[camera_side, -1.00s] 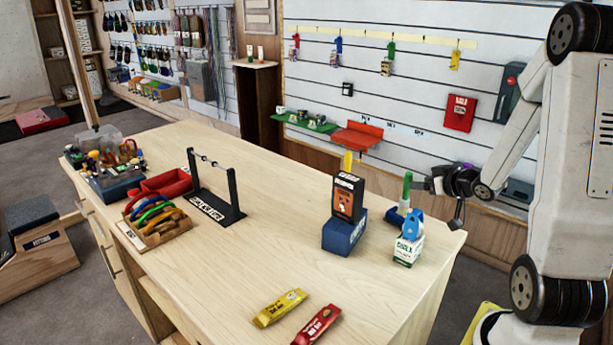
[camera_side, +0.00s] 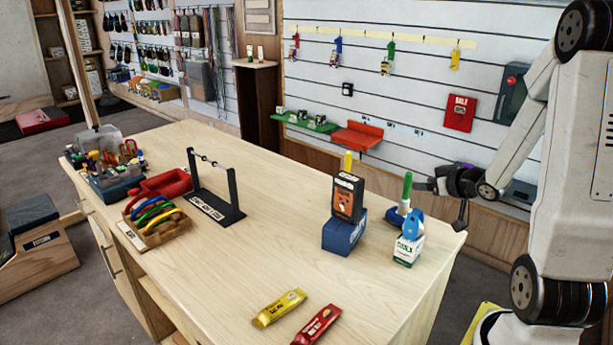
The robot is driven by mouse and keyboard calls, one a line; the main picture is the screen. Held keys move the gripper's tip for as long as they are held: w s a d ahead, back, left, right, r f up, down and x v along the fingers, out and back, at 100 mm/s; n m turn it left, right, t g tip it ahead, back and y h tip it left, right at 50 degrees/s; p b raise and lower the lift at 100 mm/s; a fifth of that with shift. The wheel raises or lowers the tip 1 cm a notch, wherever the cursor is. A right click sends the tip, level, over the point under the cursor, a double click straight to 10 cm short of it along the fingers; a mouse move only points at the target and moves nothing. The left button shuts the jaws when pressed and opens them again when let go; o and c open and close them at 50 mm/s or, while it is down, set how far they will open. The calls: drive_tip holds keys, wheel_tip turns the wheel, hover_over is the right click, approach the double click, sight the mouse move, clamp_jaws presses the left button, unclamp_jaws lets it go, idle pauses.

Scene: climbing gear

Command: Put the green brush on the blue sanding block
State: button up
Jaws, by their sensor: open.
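The green brush (camera_side: 407,186) stands with its green handle up near the right end of the wooden bench. Its lower part is partly hidden behind a white and green chalk box (camera_side: 407,250) with a blue item (camera_side: 412,226) on top. A large blue block (camera_side: 344,235) stands to the left, with a black and orange box (camera_side: 347,197) on top of it. More blue (camera_side: 418,214) shows low behind the chalk box; I cannot tell its shape. My gripper (camera_side: 461,217) is open, pointing down, right of the brush and apart from it, near the bench's right corner.
A yellow handle (camera_side: 348,162) shows behind the black and orange box. Yellow (camera_side: 279,308) and red (camera_side: 316,326) bars lie at the front. A black stand (camera_side: 215,190), a sling tray (camera_side: 153,222) and a tool caddy (camera_side: 107,165) occupy the left. The bench middle is clear.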

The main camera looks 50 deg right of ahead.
drive_tip(key=w+a+f+n+g+y, duration=0.1)
drive_tip(key=w+a+f+g, duration=0.1)
drive_tip(key=a, duration=0.5)
drive_tip(key=w+a+f+g+y, duration=0.1)
drive_tip(key=w+a+g, duration=0.15)
drive_tip(key=a, duration=0.35)
drive_tip(key=s+a+f+n+g+y, duration=0.1)
drive_tip(key=s+a+g, duration=0.1)
drive_tip(key=a, duration=0.6)
drive_tip(key=s+a+f+n+g+y, duration=0.1)
drive_tip(key=s+a+g, duration=0.2)
drive_tip(key=a, duration=0.4)
drive_tip(key=shift+s+a+n, duration=0.3)
drive_tip(key=shift+s+a, duration=0.05)
